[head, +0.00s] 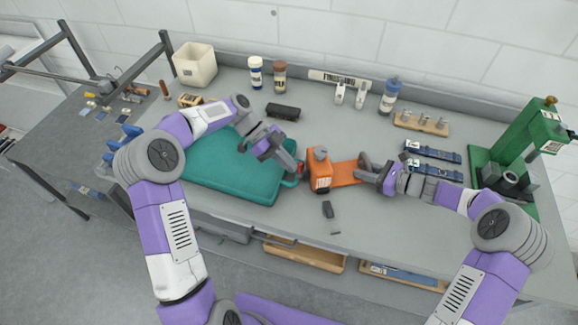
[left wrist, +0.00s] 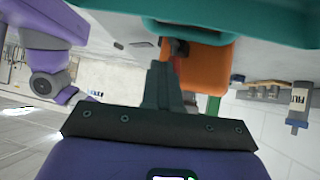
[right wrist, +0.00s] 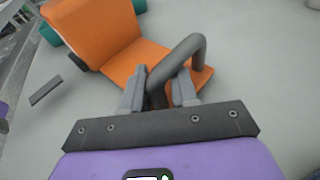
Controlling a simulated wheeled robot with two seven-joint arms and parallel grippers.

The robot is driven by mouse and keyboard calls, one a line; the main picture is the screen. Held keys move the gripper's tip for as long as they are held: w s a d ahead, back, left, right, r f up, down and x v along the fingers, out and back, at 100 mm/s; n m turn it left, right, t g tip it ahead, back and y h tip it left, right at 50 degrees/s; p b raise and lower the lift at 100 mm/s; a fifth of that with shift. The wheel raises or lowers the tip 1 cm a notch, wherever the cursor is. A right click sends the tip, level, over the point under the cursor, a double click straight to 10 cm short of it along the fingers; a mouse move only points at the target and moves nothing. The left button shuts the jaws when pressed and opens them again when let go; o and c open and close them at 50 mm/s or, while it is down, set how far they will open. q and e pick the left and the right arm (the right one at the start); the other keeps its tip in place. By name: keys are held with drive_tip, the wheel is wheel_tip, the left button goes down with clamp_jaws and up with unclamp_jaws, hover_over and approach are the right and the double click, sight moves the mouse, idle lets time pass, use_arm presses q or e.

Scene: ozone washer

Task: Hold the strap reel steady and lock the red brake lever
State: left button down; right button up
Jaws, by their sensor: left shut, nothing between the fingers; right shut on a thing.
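The orange strap reel (head: 320,172) stands at the middle of the table, with a flat orange base (head: 346,173) reaching to the right. In the right wrist view its base (right wrist: 140,62) carries a bent grey handle (right wrist: 190,50). My right gripper (right wrist: 158,92) is shut on this handle; it also shows in the head view (head: 368,172). The red brake lever (head: 300,168) shows as a small red patch at the reel's left side. My left gripper (head: 292,164) is shut and empty beside it. In the left wrist view its fingers (left wrist: 164,80) partly hide the lever; contact is unclear.
A small dark block (head: 328,209) lies in front of the reel. Blue-banded tools (head: 433,153) and a green press (head: 525,135) stand to the right. Bottles (head: 390,95) stand at the back.

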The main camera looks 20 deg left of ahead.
use_arm(q)
drive_tip(key=shift+w+a+f+n+g+h, duration=0.1)
drive_tip(key=shift+w+a+n+g+h, duration=0.1)
drive_tip(key=shift+w+g+h, duration=0.15)
drive_tip(key=shift+w+a+f+n+g+h, duration=0.1)
drive_tip(key=shift+w+n+g+h, duration=0.15)
drive_tip(key=shift+g, duration=0.2)
use_arm(e)
drive_tip(key=shift+f, duration=0.1)
use_arm(q)
drive_tip(key=shift+w+a+f, duration=0.15)
drive_tip(key=shift+w+f, duration=0.05)
drive_tip(key=shift+w, duration=0.05)
drive_tip(key=shift+w+a+f, duration=0.1)
drive_tip(key=shift+w+f, duration=0.05)
drive_tip(key=shift+w, duration=0.05)
